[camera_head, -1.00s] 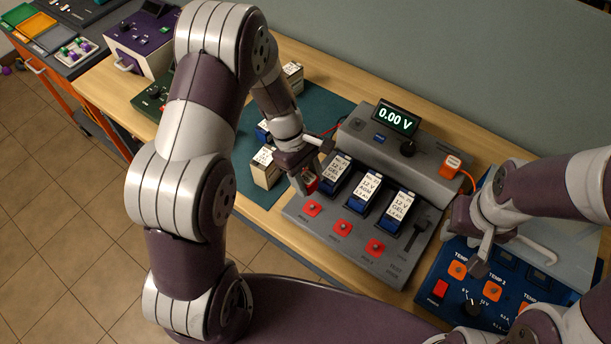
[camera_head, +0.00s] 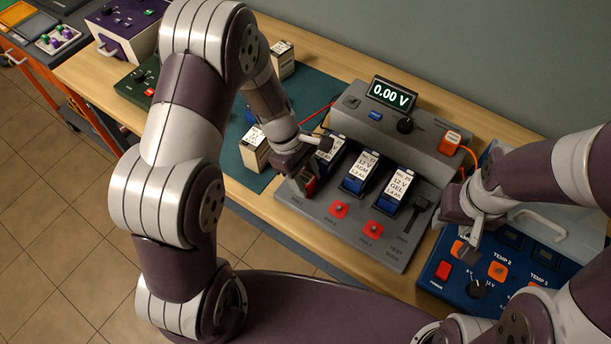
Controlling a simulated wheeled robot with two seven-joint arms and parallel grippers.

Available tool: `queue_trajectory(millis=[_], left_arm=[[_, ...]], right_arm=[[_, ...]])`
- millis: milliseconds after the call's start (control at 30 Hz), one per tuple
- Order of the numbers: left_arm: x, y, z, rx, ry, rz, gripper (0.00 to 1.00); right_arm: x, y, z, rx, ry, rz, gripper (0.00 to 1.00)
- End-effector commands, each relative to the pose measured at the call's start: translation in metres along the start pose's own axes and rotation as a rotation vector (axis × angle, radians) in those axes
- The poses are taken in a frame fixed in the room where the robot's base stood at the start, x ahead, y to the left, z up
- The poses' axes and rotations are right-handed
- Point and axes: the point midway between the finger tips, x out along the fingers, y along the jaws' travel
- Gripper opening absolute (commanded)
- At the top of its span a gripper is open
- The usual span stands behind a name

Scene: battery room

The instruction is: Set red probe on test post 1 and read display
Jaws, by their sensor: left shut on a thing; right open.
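The grey test bench (camera_head: 350,245) carries three labelled batteries (camera_head: 360,172) in a row, with red post pads (camera_head: 339,210) in front of two of them. My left gripper (camera_head: 304,187) is at the leftmost battery's front, where the first post lies. It is shut on the red probe, mostly hidden by the fingers; a little red shows there. Whether the probe touches the post I cannot tell. A red lead (camera_head: 318,113) runs behind my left wrist. The display (camera_head: 393,95) reads 0.00 V. My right gripper (camera_head: 468,236) is open and empty above the blue unit's left edge.
The blue temperature unit (camera_head: 436,292) stands at the right. An orange plug (camera_head: 450,142) with an orange cable sits on the bench's right end. A white-topped battery (camera_head: 256,150) stands left of my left gripper on the green mat (camera_head: 229,170).

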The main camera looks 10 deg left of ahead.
Motion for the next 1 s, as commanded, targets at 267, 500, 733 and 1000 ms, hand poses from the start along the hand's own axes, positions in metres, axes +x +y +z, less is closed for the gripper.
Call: queue_trajectory(millis=[267, 500, 733, 1000], left_arm=[[-0.0005, 0.0, 0.0002, 0.0, 0.0, 0.0, 0.16], [0.0, -0.0001, -0.0003, 0.0, 0.0, 0.0, 0.16], [0.0, 0.0, -0.0003, 0.0, 0.0, 0.0, 0.16], [-0.0011, 0.0001, 0.0005, 0.001, 0.0, 0.0, 0.16]], right_arm=[[-0.0009, 0.0, -0.0001, 0.0, 0.0, 0.0, 0.43], [-0.0035, 0.0, -0.0004, 0.0, 0.0, 0.0, 0.43], [-0.0034, 0.0, -0.0003, 0.0, 0.0, 0.0, 0.43], [-0.0069, 0.0, -0.0008, 0.0, 0.0, 0.0, 0.43]])
